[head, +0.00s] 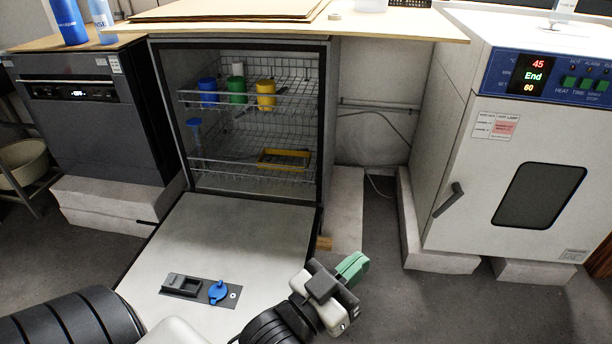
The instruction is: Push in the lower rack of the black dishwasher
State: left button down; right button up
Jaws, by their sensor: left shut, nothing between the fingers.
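The open dishwasher (327,120) has a dark frame, and its door (235,235) is folded down flat with the pale inner side up. The lower wire rack (225,168) sits inside the tub, its front edge near the opening. It holds a yellow tray (284,158) and a blue item (194,138) at its left. I cannot tell exactly how deep the rack sits. My left gripper (352,268), with green fingers, is shut and empty. In the picture it is at the door's right front side, below and apart from the rack. My right gripper is not in view.
The upper rack (225,97) holds blue, green and yellow cups. A closed black appliance (95,125) stands at the left. A white drying oven (470,150) stands at the right. A wooden tabletop (390,25) overhangs the dishwasher. Grey floor (385,290) is clear at the right.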

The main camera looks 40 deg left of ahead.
aim_at(266, 150)
jog(key=i+l+u, duration=0.55)
jog(key=l, duration=0.35)
jog(key=i+u, duration=0.5)
jog(key=i, duration=0.5)
